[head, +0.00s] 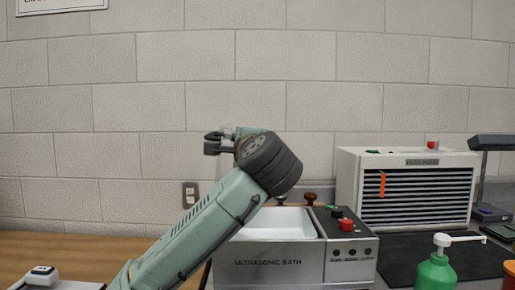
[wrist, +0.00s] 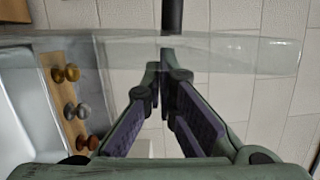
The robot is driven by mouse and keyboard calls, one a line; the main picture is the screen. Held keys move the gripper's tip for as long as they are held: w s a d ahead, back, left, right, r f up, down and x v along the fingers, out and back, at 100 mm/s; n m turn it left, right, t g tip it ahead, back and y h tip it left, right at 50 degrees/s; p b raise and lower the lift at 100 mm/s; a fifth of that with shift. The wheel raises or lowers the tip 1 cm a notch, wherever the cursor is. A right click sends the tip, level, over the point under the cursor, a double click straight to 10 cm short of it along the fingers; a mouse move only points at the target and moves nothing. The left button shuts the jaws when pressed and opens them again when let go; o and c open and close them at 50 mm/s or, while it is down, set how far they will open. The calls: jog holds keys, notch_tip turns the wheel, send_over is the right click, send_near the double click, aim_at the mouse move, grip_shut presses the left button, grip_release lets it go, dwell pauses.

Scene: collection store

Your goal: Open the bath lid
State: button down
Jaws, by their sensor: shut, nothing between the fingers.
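The ultrasonic bath (head: 268,263) stands on the counter, its white basin showing uncovered in front. The clear lid (wrist: 245,52) crosses the wrist view as a see-through pane, with a dark bar (wrist: 172,14) beyond my fingertips. In the head view the lid is mostly hidden behind my arm, so its exact angle is unclear. My gripper (head: 222,142) is above the left side of the bath. In the wrist view my gripper (wrist: 163,66) has its fingertips together, empty, close to the pane; whether they touch it I cannot tell.
Several knobs (wrist: 69,110) stand on a wooden strip beside the basin. Right of the bath are a louvred white unit (head: 416,190), a black mat and a green pump bottle (head: 436,273).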

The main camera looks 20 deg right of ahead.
jog(key=shift+w+a+r+n+g, duration=0.1)
jog(key=shift+w+a+n, duration=0.1)
jog(key=shift+a+n, duration=0.35)
jog(key=shift+w+a+r+n+g, duration=0.15)
jog(key=shift+a+n, duration=0.1)
jog(key=shift+a, duration=0.5)
jog(key=shift+w+a+r+n+g, duration=0.1)
jog(key=shift+w+a+n, duration=0.1)
jog(key=shift+a+n, duration=0.35)
